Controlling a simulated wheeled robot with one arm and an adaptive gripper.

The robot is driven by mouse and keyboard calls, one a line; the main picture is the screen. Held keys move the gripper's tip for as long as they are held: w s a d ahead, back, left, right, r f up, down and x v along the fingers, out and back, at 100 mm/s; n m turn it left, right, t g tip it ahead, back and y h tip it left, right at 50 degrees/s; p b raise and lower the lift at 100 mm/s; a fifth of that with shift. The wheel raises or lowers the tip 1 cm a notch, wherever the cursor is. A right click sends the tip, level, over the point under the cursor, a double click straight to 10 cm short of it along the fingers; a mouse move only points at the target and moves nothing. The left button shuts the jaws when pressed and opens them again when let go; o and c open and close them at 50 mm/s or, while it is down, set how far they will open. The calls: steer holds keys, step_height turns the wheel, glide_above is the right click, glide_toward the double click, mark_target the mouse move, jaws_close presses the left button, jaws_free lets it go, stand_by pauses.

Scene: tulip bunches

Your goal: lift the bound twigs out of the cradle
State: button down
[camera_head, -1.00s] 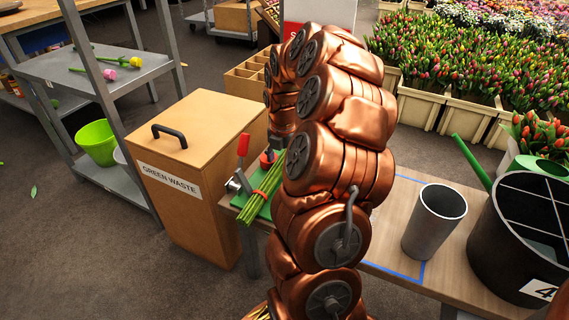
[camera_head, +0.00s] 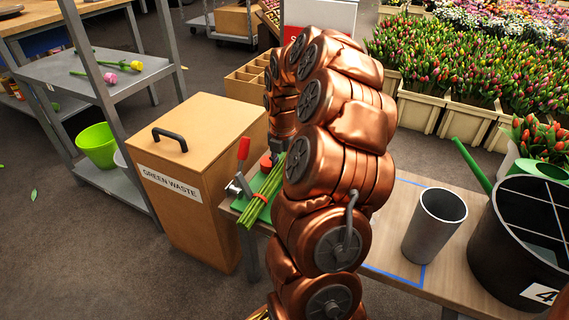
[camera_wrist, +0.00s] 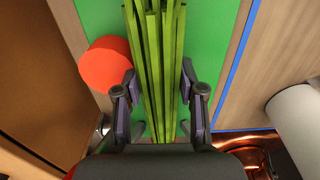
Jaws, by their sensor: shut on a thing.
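The bound twigs (camera_head: 264,190) are a bundle of long green stems lying over a green board (camera_head: 243,213) at the table's left end. In the wrist view the bundle (camera_wrist: 155,60) runs up the middle between the two dark fingers of my gripper (camera_wrist: 157,108), over the green board (camera_wrist: 207,45). My gripper is shut on the bundle. In the head view my copper arm hides most of the gripper and the bundle's far end. I cannot make out the cradle's supports or any gap under the stems.
A red-handled clamp (camera_head: 243,152) and a red round knob (camera_head: 265,163) stand close beside the bundle; the red disc also shows in the wrist view (camera_wrist: 105,63). A grey cup (camera_head: 434,222) and black bucket (camera_head: 520,245) stand at right.

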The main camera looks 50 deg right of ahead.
mark_target(283, 160)
steer(key=shift+r, duration=0.1)
step_height(283, 160, up, 10)
steer(key=p, duration=0.4)
